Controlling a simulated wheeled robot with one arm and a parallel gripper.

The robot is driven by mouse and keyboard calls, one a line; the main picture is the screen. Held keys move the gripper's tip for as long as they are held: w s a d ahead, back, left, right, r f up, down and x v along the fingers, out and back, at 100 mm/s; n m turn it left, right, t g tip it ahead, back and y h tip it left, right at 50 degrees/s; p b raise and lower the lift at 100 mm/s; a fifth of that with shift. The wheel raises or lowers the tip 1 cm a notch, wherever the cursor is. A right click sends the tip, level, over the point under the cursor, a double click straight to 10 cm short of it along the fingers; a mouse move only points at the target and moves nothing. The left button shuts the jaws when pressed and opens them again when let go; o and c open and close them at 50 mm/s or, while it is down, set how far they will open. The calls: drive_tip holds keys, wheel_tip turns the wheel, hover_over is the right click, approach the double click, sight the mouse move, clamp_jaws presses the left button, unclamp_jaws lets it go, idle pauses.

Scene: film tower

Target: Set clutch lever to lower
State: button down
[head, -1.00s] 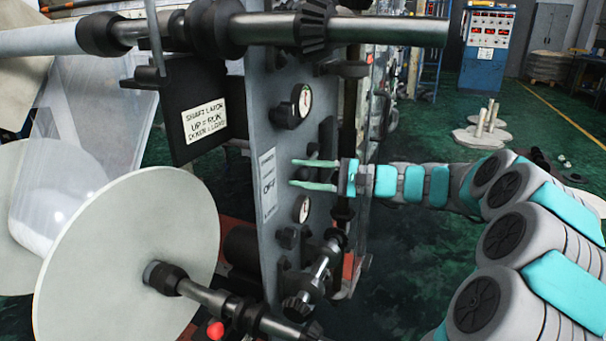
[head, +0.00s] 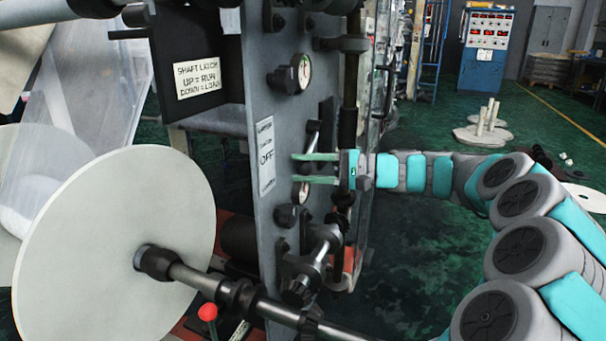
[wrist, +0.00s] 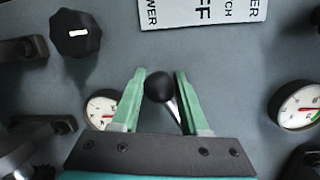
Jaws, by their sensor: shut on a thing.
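The clutch lever (head: 312,139) is a short metal stem on the grey machine panel, slanting down towards my fingers in the head view. Its round black knob (wrist: 159,87) sits between my two green fingertips in the wrist view. My gripper (head: 296,168) reaches in from the right and is shut on the knob; it also shows in the wrist view (wrist: 160,80). The lever's base is hidden behind my gripper in the wrist view.
An upper gauge (head: 303,68) and a lower gauge (head: 303,190) flank the lever; my fingers partly cover the lower one. A label with OFF (head: 266,157) is left of my fingertips. A black dial (wrist: 76,33) and a shaft with a large white disc (head: 115,240) are nearby.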

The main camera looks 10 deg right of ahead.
drive_tip(key=shift+w+d+f+n+h+b, duration=0.1)
drive_tip(key=shift+w+f+n+h+b, duration=0.05)
drive_tip(key=shift+f+n+b, duration=0.25)
drive_tip(key=shift+w+d+f+n+h+b, duration=0.15)
drive_tip(key=shift+f+n+b, duration=0.15)
drive_tip(key=shift+f+b, duration=0.15)
drive_tip(key=shift+c, duration=2.1)
unclamp_jaws()
drive_tip(key=f+v, duration=0.1)
drive_tip(key=v, duration=0.6)
drive_tip(key=shift+s+d+r, duration=0.2)
drive_tip(key=shift+d+r, duration=0.15)
drive_tip(key=shift+r, duration=0.15)
